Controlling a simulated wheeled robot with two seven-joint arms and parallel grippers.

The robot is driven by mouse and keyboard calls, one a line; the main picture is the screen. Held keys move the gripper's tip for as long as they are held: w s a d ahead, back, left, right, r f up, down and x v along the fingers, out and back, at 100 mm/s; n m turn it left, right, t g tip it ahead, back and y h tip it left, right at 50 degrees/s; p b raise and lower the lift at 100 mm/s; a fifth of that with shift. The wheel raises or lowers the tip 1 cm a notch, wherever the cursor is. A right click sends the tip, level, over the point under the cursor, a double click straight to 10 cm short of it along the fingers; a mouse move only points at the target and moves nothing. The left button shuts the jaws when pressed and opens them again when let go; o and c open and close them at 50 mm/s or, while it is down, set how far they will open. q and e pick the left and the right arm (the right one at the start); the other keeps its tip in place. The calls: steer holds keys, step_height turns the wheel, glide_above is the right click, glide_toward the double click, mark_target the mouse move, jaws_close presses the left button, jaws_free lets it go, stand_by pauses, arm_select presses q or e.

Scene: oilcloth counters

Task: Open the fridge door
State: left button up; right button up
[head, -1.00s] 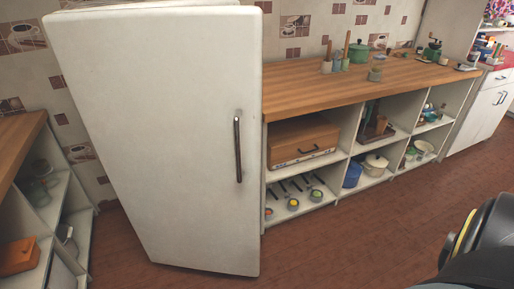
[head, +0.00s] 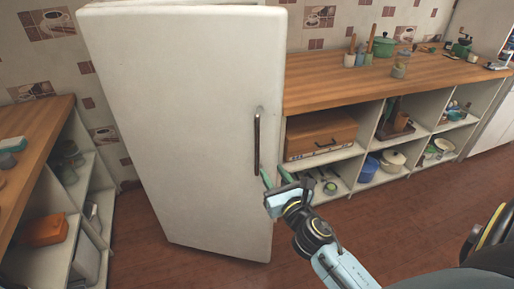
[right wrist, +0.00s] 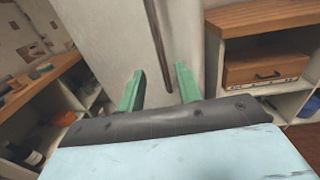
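The white fridge door (head: 185,120) is shut as far as I can tell, with a dark vertical handle (head: 257,140) near its right edge. My right gripper (head: 275,175) is at the lower end of the handle in the head view. In the right wrist view its two green fingers (right wrist: 160,85) are apart, and the handle (right wrist: 158,45) runs down between them in the picture. I cannot tell whether the fingers touch the handle. The fridge door also fills the middle of the right wrist view (right wrist: 105,35). My left gripper is not in view.
A wooden counter (head: 345,83) with open shelves stands right of the fridge, holding a brown box (head: 320,136) and pots. Another shelved counter (head: 38,125) stands at the left. The red-brown floor (head: 400,215) in front is clear.

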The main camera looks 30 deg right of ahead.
mark_target(258, 150)
steer(key=w, duration=0.4)
steer(key=w+d, duration=0.1)
steer(key=w, duration=0.3)
steer(key=w+d, duration=0.1)
steer(key=w, duration=0.3)
steer(key=shift+d, duration=0.15)
jaws_close()
